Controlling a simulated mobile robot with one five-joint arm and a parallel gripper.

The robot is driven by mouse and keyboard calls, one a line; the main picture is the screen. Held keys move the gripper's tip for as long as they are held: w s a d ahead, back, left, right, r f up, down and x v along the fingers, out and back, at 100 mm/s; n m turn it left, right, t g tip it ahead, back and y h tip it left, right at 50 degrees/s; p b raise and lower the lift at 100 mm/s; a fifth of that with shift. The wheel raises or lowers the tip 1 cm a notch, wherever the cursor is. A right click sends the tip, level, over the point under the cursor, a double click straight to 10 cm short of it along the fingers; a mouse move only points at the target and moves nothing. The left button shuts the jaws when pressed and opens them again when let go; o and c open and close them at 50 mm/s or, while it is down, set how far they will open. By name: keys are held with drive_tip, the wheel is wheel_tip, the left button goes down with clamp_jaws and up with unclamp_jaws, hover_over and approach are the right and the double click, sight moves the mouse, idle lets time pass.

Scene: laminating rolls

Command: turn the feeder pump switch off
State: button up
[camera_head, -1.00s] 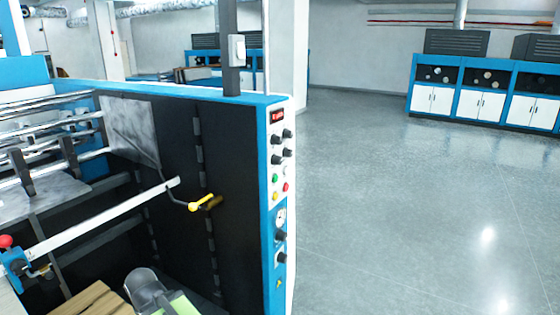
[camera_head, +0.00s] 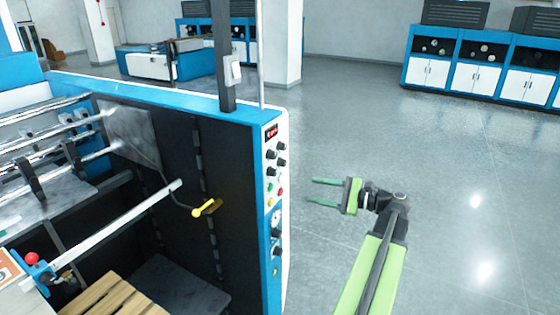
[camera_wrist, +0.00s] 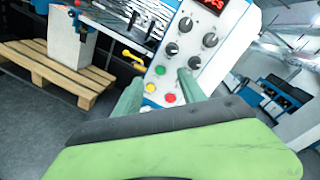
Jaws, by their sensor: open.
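The machine's white control panel (camera_head: 275,180) is on the end of the blue and black machine. It carries a red display, several black knobs, and green, red and yellow buttons. A gauge and more dark knobs sit lower down. The wrist view shows the panel (camera_wrist: 219,60) close and tilted. I cannot read which control is the feeder pump switch, or its setting. My gripper (camera_head: 313,191) is open and empty, to the right of the panel and pointing left at about button height. In the wrist view its fingertips (camera_wrist: 159,82) overlap the button area; contact is not visible.
A yellow-handled crank (camera_head: 204,208) juts from the machine's dark side. A wooden pallet (camera_head: 110,300) lies at lower left. A grey post (camera_head: 224,60) rises above the panel. Blue and white cabinets (camera_head: 475,75) stand far back right. The floor right of the machine is open.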

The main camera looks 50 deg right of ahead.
sight(276, 173)
drive_tip(key=shift+m+t+h, duration=0.3)
drive_tip(key=shift+m+t, duration=0.1)
drive_tip(key=shift+t, duration=0.1)
drive_tip(key=x, duration=0.5)
drive_tip(key=r+x, duration=0.1)
drive_tip(key=x, duration=0.3)
drive_tip(key=d+r+x, duration=0.1)
drive_tip(key=x, duration=0.4)
drive_tip(key=shift+w, duration=0.45)
